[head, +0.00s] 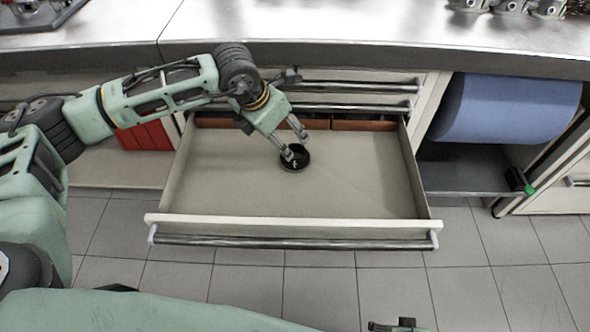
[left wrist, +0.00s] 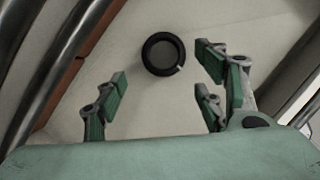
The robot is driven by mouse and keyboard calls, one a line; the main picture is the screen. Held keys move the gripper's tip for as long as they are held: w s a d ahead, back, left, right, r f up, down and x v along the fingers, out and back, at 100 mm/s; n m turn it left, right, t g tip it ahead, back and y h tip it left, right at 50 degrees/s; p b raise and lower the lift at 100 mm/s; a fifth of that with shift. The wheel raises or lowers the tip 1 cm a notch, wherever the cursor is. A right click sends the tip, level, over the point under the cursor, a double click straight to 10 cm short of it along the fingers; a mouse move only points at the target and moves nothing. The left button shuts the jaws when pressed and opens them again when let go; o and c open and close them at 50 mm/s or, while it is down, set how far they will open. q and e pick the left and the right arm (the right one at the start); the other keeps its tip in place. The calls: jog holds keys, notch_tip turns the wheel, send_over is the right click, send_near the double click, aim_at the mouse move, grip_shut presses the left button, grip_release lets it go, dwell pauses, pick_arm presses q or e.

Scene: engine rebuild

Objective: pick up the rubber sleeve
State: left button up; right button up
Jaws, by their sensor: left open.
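The rubber sleeve (head: 295,165) is a small black ring lying on the bare floor of an open drawer (head: 225,195). In the left wrist view the sleeve (left wrist: 150,62) lies beyond the fingertips, between the left finger and the right pair, with its hole facing up. My left gripper (head: 295,143) is open and empty. It reaches down into the drawer from above left, and one fingertip overlaps the sleeve's edge in the head view. In the left wrist view the gripper (left wrist: 160,90) shows apart from the sleeve.
The drawer's front wall and handle (head: 290,241) are toward me. Reddish-brown dividers (head: 365,126) stand at the drawer's back. The steel worktop (head: 330,25) overhangs behind. A blue roll (head: 508,108) sits in the bay at right. The drawer floor around the sleeve is clear.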

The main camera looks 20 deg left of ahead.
aim_at(292, 149)
pick_arm(q)
jog(key=shift+d+f, duration=0.1)
jog(key=shift+f, duration=0.75)
jog(key=x, duration=0.3)
jog(key=b+x, duration=0.1)
jog(key=x, duration=0.2)
jog(key=shift+w+d, duration=0.25)
jog(key=shift+w, duration=0.05)
jog(key=shift+w+f, duration=0.15)
jog(key=shift+f, duration=0.25)
pick_arm(e)
jog(key=r, duration=0.1)
jog(key=w+r, duration=0.1)
jog(key=r, duration=0.1)
jog(key=shift+w+r, duration=0.15)
jog(key=shift+r, duration=0.1)
pick_arm(q)
jog(key=c, duration=1)
pick_arm(e)
jog(key=shift+f, duration=0.1)
pick_arm(q)
jog(key=shift+r, duration=0.1)
